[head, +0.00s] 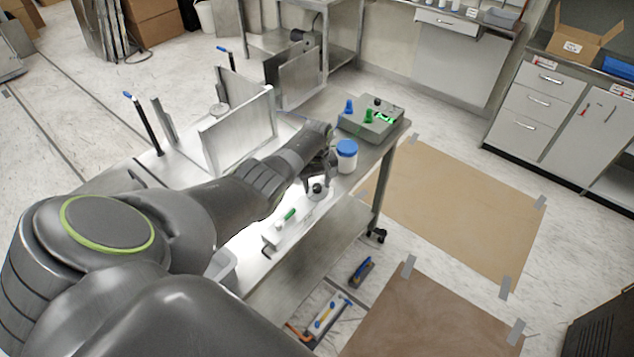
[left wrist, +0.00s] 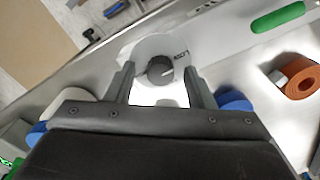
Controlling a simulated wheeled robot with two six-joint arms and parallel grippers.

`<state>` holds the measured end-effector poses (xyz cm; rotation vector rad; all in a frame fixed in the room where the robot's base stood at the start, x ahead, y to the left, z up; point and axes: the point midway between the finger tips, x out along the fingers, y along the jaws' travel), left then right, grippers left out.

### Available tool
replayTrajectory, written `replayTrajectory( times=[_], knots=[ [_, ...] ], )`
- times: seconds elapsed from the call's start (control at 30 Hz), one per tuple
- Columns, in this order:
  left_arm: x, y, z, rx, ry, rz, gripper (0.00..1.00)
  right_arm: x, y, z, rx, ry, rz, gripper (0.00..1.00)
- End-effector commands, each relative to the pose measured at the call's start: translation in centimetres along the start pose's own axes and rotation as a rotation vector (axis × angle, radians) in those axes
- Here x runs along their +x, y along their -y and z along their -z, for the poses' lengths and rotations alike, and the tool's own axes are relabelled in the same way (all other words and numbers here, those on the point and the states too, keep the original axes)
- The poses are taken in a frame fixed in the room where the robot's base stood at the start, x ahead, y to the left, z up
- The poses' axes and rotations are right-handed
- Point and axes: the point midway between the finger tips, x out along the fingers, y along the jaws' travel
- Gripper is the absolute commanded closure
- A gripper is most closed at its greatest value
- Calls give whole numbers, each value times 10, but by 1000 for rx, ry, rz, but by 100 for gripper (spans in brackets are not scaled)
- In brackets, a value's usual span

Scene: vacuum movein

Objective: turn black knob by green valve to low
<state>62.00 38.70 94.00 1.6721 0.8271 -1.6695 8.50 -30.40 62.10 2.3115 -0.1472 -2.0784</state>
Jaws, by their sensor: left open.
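The black knob (head: 317,188) sits on a pale round plate near the front edge of the metal cart. In the left wrist view the knob (left wrist: 160,70) shows from above, with a light pointer mark and a "LOW" label beside it on the plate. The green valve handle (head: 290,214) lies on a white fitting nearer to me; it also shows at the top right of the left wrist view (left wrist: 278,17). My left gripper (head: 319,176) is open over the knob. Its fingers (left wrist: 159,80) stand on either side of the knob, with gaps visible. My right gripper is out of view.
A white jar with a blue lid (head: 347,157) stands close beside my left gripper. A grey box (head: 371,122) with blue and green knobs sits at the cart's far end. Upright metal plates (head: 236,131) stand behind my arm.

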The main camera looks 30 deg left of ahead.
Motion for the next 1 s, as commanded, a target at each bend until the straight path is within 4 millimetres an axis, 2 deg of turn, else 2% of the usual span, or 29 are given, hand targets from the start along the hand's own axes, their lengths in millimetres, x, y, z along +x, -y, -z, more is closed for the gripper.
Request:
replayTrajectory(
  times=[0.17,0.37,0.67,1.0],
  knots=[
    [-5,0,0,0,0,0,51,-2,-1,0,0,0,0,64],
    [-29,0,0,1,-2,-1,51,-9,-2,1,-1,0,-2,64],
    [-76,0,1,1,-3,-3,51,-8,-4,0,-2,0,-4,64],
    [-143,-1,1,1,-4,-3,51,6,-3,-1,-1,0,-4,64]
  ],
)
